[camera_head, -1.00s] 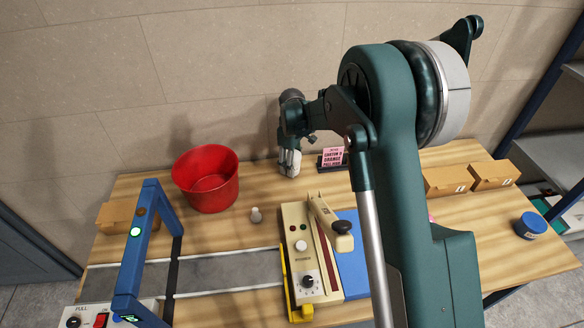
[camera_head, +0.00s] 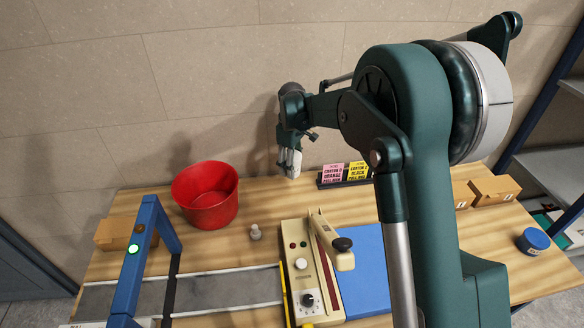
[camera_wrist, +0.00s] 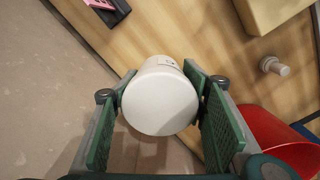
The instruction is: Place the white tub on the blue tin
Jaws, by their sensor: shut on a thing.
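The white tub (camera_wrist: 158,100) is held between the two green finger pads of my gripper (camera_wrist: 160,92) in the wrist view, its round flat end facing the camera. In the head view my gripper (camera_head: 287,150) hangs near the back wall, above the back edge of the table, with the pale tub (camera_head: 291,164) partly hidden at its lower end. The blue tin (camera_head: 535,241) stands on the table at the far right, well away from my gripper and with nothing on it. It is not seen in the wrist view.
A red bucket (camera_head: 205,195) stands left of my gripper. A card stand (camera_head: 345,178) is close to its right. Cardboard boxes (camera_head: 494,190) stand behind the tin.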

